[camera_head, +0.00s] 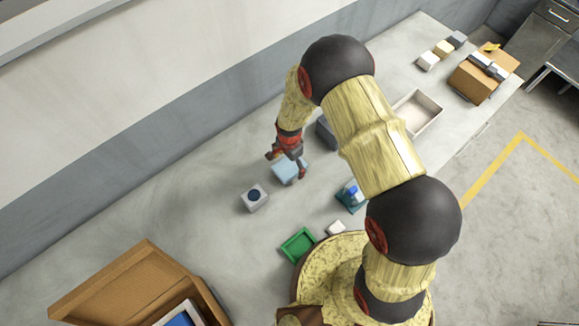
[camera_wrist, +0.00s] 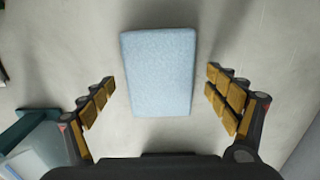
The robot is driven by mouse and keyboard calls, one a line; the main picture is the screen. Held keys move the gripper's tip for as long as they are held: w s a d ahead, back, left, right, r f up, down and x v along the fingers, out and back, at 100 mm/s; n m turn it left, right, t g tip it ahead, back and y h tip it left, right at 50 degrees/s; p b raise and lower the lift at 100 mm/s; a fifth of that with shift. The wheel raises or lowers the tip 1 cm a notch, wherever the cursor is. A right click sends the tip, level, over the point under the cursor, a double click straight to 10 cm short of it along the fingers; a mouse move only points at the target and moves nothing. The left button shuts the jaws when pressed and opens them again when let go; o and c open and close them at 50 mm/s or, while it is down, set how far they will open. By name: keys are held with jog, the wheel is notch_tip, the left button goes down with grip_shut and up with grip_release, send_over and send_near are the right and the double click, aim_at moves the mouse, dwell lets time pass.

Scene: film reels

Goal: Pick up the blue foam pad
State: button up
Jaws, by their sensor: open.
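The blue foam pad (camera_wrist: 158,72) is a pale blue rounded block lying on the grey table. In the wrist view it sits between and slightly beyond my two open fingers, with a gap on each side. My gripper (camera_wrist: 160,100) is open and empty, pointing down over the pad. In the head view the pad (camera_head: 288,170) shows just under my gripper (camera_head: 286,165), partly covered by the fingers.
A grey block with a dark round top (camera_head: 255,197) stands left of the pad. A teal container (camera_head: 351,197) with a blue item, a green tray (camera_head: 298,245) and a small white block (camera_head: 337,227) lie nearer. A dark grey box (camera_head: 326,133) stands behind the pad, right.

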jog(key=shift+c, duration=1.2)
jog(key=c, duration=0.8)
jog(key=shift+r, duration=0.15)
